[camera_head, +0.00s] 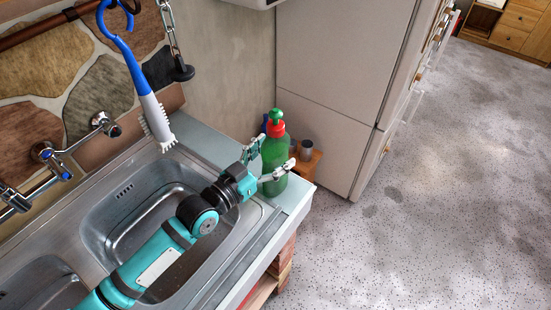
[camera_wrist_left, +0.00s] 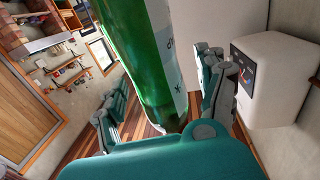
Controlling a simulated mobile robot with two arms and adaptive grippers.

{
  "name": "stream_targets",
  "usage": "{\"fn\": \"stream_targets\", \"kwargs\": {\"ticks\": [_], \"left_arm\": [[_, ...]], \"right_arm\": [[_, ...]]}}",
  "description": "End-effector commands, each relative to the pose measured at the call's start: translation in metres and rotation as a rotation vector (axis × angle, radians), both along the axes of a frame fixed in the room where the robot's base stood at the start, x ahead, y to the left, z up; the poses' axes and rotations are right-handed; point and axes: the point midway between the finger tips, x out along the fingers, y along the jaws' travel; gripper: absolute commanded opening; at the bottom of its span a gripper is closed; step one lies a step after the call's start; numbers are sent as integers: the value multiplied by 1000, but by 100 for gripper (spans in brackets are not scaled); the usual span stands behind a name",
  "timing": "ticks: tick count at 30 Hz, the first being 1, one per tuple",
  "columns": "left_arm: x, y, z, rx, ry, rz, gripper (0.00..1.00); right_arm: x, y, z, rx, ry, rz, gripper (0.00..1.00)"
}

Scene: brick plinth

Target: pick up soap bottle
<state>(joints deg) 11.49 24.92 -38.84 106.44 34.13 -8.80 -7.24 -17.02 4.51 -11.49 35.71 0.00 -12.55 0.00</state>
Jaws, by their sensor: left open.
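The soap bottle (camera_head: 275,152) is green with a red collar and a green top. It stands upright at the far right corner of the sink counter. My left gripper (camera_head: 268,160) is open, with its fingers on either side of the bottle. In the left wrist view the bottle (camera_wrist_left: 145,60) fills the space between the two fingers (camera_wrist_left: 160,100), with part of a pale label showing. I cannot tell whether either finger touches it. My right gripper is in neither view.
The steel sink (camera_head: 150,190) lies under my left arm. A blue-and-white brush (camera_head: 145,90) hangs on the wall at left. A dark cup (camera_head: 305,150) stands on a small wooden surface behind the bottle. A tall fridge (camera_head: 335,70) stands beyond; the floor (camera_head: 430,220) at right is clear.

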Motion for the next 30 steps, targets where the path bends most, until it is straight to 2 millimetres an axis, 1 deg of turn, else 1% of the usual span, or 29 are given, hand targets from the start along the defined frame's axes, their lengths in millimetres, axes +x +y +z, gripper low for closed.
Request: {"fn": "stream_targets", "kwargs": {"ticks": [1, 3, 10, 11, 27, 30], "left_arm": [[4, -4, 2, -1, 0, 0, 73], [7, -7, 0, 0, 0, 0, 73], [8, -8, -1, 0, 0, 0, 73], [7, -7, -1, 0, 0, 0, 71], [7, -7, -1, -1, 1, 0, 0], [7, -7, -1, 1, 1, 0, 0]], "right_arm": [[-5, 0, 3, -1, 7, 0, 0], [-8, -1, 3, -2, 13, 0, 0], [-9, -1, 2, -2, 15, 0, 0], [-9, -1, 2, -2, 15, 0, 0], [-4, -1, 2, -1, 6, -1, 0], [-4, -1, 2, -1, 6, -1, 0]]}}
